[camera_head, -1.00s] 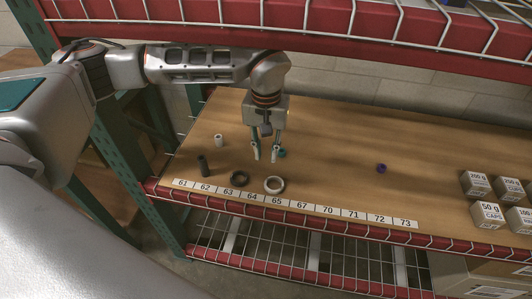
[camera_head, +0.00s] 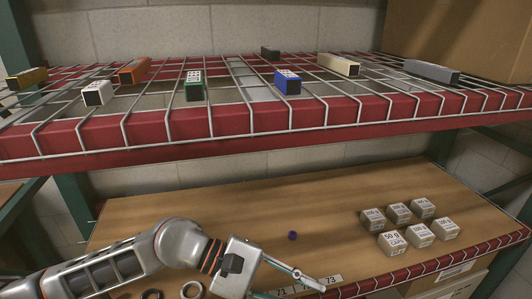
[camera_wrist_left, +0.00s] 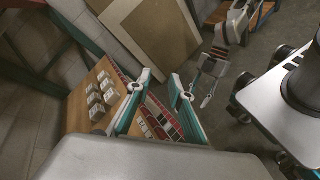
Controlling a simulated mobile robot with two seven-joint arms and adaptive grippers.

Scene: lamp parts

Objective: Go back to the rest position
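My left gripper (camera_head: 294,289) is low in the head view, over the front edge of the wooden shelf, pointing right. It also shows in the left wrist view (camera_wrist_left: 160,80), where its two teal fingers are apart with nothing between them. My right gripper (camera_wrist_left: 207,92) hangs low in the upper right of the left wrist view, with its fingers apart and empty. A white ring (camera_head: 191,289) and a dark ring (camera_head: 151,295) lie on the shelf at the bottom of the head view, partly cut off. A small purple part (camera_head: 292,236) lies mid-shelf.
Several labelled white boxes (camera_head: 397,211) stand at the shelf's right. A red-edged wire shelf (camera_head: 240,122) above holds several coloured boxes. A number strip (camera_head: 333,280) lines the front edge. My base fills the right of the left wrist view.

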